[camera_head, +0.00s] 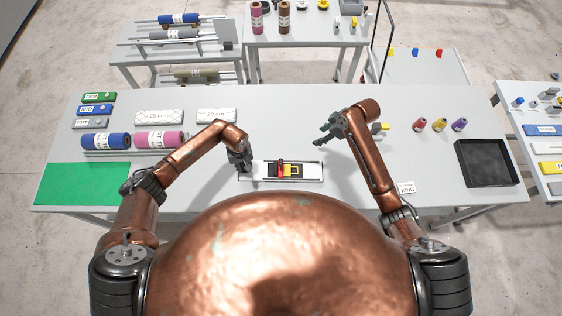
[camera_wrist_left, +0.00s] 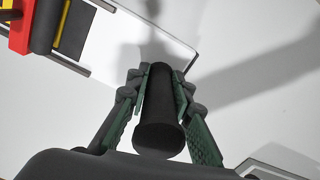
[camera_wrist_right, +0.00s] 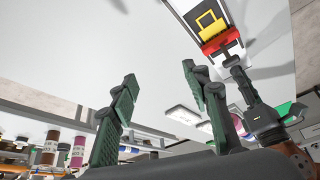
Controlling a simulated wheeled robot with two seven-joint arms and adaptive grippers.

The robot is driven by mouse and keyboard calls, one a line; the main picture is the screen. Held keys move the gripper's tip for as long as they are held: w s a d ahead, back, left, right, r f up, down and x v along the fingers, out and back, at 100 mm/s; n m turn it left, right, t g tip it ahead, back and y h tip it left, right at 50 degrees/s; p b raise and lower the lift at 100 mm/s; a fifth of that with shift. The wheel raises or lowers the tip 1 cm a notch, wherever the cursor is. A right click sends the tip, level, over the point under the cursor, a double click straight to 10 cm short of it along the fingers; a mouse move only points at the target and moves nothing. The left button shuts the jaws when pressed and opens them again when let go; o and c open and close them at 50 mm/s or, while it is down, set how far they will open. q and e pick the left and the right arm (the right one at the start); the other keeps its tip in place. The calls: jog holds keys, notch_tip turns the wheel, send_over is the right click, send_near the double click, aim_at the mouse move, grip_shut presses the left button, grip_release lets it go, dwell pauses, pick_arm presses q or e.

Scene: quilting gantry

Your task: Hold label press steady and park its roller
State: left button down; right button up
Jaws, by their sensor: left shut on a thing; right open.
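The label press (camera_head: 312,171) lies flat at the table's front middle, a long pale bed with a red and yellow roller carriage (camera_head: 283,170) near its middle. The carriage also shows at the top of the right wrist view (camera_wrist_right: 212,30) and in the corner of the left wrist view (camera_wrist_left: 20,32). My left gripper (camera_head: 244,164) is at the press's left end. In the left wrist view it is shut around a black upright grip (camera_wrist_left: 160,115). My right gripper (camera_head: 323,134) is open and empty, above and behind the press's right end, apart from it.
A black tray (camera_head: 462,178) and small coloured spools (camera_head: 439,125) are at the right. A KING card (camera_head: 406,188) lies near the front edge. Fabric rolls (camera_head: 158,140), rulers (camera_head: 158,117) and a green mat (camera_head: 85,183) are at the left. The table behind the press is clear.

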aim_at(281, 162)
jog(key=s+a+n+g, duration=0.2)
jog(key=s+a+n, duration=0.4)
jog(key=a, duration=0.6)
jog(key=shift+m, duration=0.4)
jog(key=x, duration=0.7)
jog(key=s+x, duration=0.1)
jog(key=x, duration=0.3)
jog(key=shift+s+f, duration=0.1)
grip_shut()
